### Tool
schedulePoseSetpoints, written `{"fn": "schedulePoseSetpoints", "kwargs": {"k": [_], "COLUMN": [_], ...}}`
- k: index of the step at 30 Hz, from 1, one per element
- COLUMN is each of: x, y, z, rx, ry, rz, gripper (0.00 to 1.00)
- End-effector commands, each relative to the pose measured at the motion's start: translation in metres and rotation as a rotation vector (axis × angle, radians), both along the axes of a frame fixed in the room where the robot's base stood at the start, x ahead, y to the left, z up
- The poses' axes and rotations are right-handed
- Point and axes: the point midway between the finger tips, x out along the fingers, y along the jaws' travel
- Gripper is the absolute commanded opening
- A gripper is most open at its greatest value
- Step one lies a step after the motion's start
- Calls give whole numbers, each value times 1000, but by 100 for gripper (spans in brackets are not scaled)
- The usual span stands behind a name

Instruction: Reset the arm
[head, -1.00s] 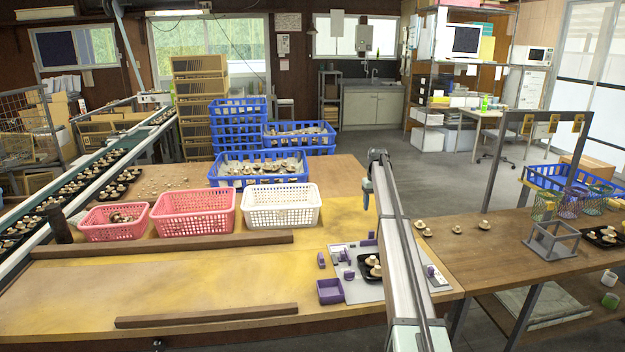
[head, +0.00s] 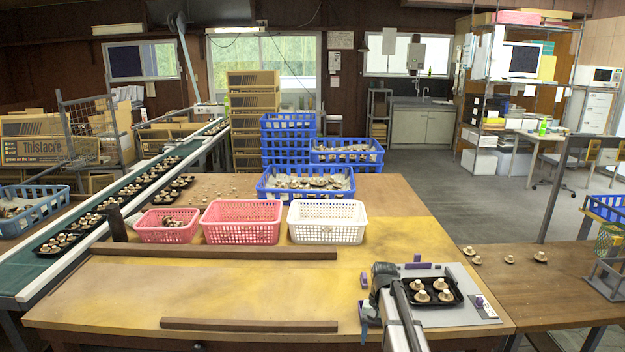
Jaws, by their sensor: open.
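My gripper (head: 380,296) is at the end of my arm, low at the front right of the worktable. It is beside the left edge of a grey plate (head: 478,311). Its fingers point down, are mostly hidden by my own wrist, and show nothing held. On the plate, a black tray (head: 460,298) holds several mushrooms (head: 422,296). The tray is just right of my gripper.
Two pink baskets (head: 241,235) and a white basket (head: 327,236) stand mid-table. Blue crates (head: 305,194) are behind them. Wooden bars (head: 249,325) lie on the table, with bare surface between. A conveyor (head: 120,210) with trays runs at left. Loose mushrooms (head: 540,256) lie at right.

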Motion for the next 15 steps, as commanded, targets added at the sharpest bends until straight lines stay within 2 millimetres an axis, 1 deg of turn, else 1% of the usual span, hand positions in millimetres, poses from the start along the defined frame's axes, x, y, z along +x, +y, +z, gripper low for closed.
{"fn": "schedulePoseSetpoints", "kwargs": {"k": [1,6,11,15], "x": [-10,-42,-76,-110], "y": [0,3,5,7], "z": [-17,-70,-116,-154], "rx": [-1,-3,-3,-6], "ry": [11,39,65,89], "rz": [6,27,48,67], "gripper": [53,53,53,53]}}
